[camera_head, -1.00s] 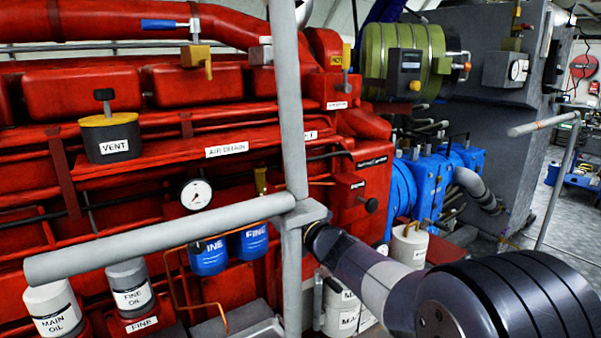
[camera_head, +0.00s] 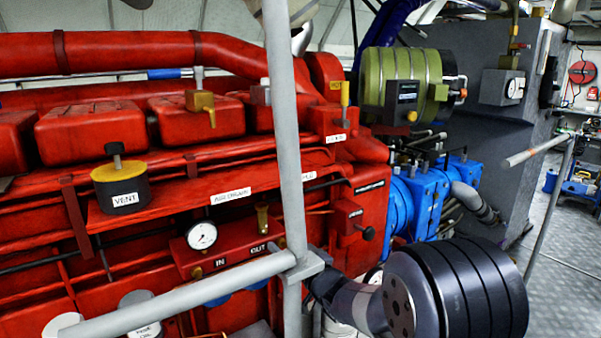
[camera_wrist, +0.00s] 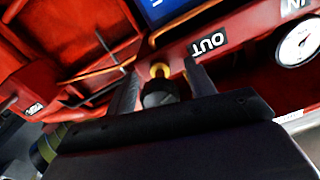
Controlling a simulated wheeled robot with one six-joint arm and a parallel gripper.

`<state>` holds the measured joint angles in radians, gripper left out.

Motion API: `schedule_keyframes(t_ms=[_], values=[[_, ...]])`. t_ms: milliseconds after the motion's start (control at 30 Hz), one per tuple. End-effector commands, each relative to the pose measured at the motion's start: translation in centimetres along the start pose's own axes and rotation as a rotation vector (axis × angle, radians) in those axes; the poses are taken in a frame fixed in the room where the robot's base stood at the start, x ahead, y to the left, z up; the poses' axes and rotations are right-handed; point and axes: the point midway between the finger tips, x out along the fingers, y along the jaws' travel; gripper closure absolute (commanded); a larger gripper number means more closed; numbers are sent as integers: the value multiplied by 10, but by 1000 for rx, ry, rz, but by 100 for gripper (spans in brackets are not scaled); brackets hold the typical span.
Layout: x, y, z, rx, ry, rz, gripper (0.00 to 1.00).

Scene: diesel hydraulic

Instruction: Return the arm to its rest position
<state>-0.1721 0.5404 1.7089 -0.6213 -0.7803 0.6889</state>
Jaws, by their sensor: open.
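My arm (camera_head: 450,290) shows at the lower right of the head view, its large dark joint nearest the camera. It reaches left toward the red engine, behind the grey railing. My gripper is hidden in the head view. In the wrist view my gripper (camera_wrist: 161,82) is open, its two dark fingers spread toward the red engine. A black knob (camera_wrist: 159,94) with a brass part (camera_wrist: 160,70) shows between the fingers. I cannot tell whether a finger touches it. The OUT label (camera_wrist: 208,43) is just beyond the right finger.
A grey railing (camera_head: 284,150) with a post and a bar (camera_head: 190,297) stands between the camera and the red engine (camera_head: 100,215). A gauge (camera_head: 202,235) sits left of the post. A blue pump (camera_head: 425,195) is beyond my arm. Open floor (camera_head: 565,270) lies to the right.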

Motion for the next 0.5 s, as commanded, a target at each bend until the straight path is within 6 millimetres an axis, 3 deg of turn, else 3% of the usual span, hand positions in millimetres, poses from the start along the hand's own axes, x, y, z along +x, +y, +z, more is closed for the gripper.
schedule_keyframes(t_ms=[500], values=[[0,-1,-4,383,-1,1,48]])
